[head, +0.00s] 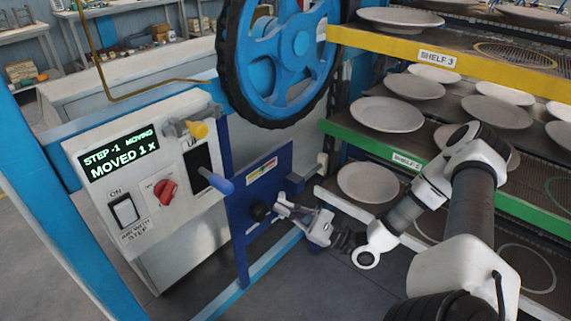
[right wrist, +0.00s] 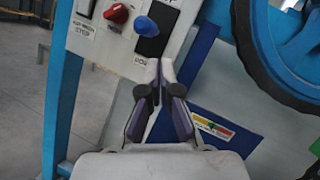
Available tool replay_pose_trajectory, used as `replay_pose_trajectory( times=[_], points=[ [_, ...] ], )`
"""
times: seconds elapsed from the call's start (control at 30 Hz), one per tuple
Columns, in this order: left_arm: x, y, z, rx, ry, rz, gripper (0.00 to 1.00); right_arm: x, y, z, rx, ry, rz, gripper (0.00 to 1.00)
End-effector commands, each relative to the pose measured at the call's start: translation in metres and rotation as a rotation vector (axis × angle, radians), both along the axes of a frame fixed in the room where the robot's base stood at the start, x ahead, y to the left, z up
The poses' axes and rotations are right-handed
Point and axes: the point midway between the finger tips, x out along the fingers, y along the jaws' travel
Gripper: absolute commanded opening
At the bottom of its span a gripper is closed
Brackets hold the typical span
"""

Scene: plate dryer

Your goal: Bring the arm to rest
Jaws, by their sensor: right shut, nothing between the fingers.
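My right arm comes in from the right in the head view, and its gripper (head: 284,205) is in front of the dark blue panel (head: 280,172), beside the lower right of the control box (head: 165,215). The gripper is shut and empty. In the right wrist view the closed fingertips (right wrist: 160,78) point up toward the control box, below the blue-handled lever (right wrist: 146,26). That blue lever (head: 217,182) also shows in the head view, apart from the gripper. My left gripper is not in view.
A large blue wheel (head: 292,45) stands above. Shelves with white plates (head: 387,114) fill the right. Grey floor shows below.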

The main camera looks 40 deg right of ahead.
Motion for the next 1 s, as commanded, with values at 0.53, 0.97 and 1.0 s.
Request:
replay_pose_trajectory(
  times=[0.53, 0.97, 1.0],
  points=[
    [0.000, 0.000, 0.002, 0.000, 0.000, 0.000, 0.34, 0.005, 0.038, -0.012, -0.064, 0.064, 0.131, 0.00],
    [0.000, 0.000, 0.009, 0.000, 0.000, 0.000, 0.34, -0.061, 0.212, -0.199, -1.149, 0.543, 0.561, 0.00],
    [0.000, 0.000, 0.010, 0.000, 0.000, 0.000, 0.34, -0.080, 0.209, -0.215, -1.331, 0.539, 0.631, 0.00]
  ],
)
